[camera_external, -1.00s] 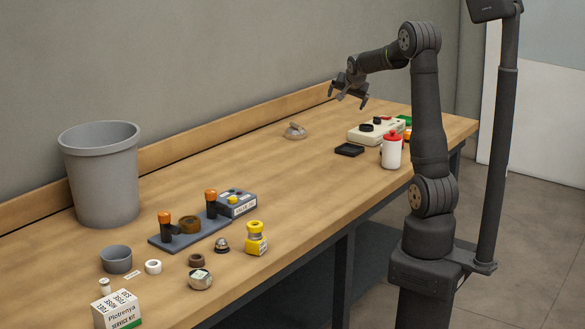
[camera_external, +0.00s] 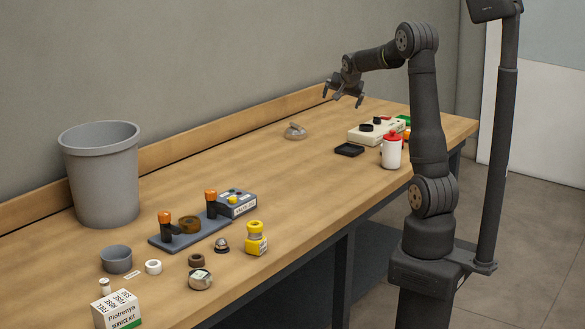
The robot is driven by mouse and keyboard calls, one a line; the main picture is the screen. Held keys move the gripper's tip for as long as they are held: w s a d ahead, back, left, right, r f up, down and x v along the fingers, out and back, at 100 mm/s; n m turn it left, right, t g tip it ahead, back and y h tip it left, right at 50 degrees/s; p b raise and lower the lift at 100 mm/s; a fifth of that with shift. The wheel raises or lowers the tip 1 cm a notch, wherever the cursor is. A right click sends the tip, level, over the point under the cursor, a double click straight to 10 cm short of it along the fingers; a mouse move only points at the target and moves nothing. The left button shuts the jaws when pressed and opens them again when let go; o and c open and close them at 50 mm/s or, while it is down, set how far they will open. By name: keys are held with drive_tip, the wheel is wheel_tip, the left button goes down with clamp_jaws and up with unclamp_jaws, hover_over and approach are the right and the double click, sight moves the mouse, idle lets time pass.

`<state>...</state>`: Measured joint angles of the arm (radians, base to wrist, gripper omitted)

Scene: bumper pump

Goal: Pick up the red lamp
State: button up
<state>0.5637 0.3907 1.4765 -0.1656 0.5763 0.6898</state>
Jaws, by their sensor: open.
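I cannot clearly single out a red lamp. The red parts I see are the lid of a white bottle (camera_external: 391,152) on the right of the bench and a small red patch behind the beige box (camera_external: 376,132). A small orange-red thing (camera_external: 407,134) is partly hidden behind the bottle. Two orange-topped posts (camera_external: 165,223) stand on a grey plate at the left.
A grey bin (camera_external: 101,175) stands at the back left. A black tray (camera_external: 349,150) lies before the beige box. A grey control box (camera_external: 236,203), a yellow-topped item (camera_external: 256,238), a grey cup (camera_external: 116,260) and a white carton (camera_external: 117,311) stand at the left. The middle is clear.

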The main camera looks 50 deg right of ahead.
drive_tip(key=c, duration=0.6)
drive_tip(key=shift+c, duration=0.2)
drive_tip(key=s+d+f+n+g+y, duration=0.1)
drive_tip(key=s+d+f, duration=0.1)
drive_tip(key=s+d, duration=0.45)
drive_tip(key=s+d+f+n+g, duration=0.1)
drive_tip(key=s+d+f+n, duration=0.15)
drive_tip(key=d, duration=0.75)
drive_tip(key=s+d+f+n+g+y, duration=0.1)
drive_tip(key=s+d+f, duration=0.1)
drive_tip(key=s+d, duration=0.45)
drive_tip(key=x, duration=0.4)
drive_tip(key=w+d+x, duration=0.1)
drive_tip(key=x, duration=0.3)
drive_tip(key=r+x, duration=0.1)
drive_tip(key=x, duration=0.4)
drive_tip(key=shift+w+d+f, duration=0.15)
drive_tip(key=shift+w+d, duration=0.05)
drive_tip(key=shift+w, duration=0.2)
drive_tip(key=shift+d+x, duration=0.1)
drive_tip(key=shift+x, duration=1.2)
drive_tip(key=shift+d+x, duration=0.15)
drive_tip(key=shift+x, duration=1.1)
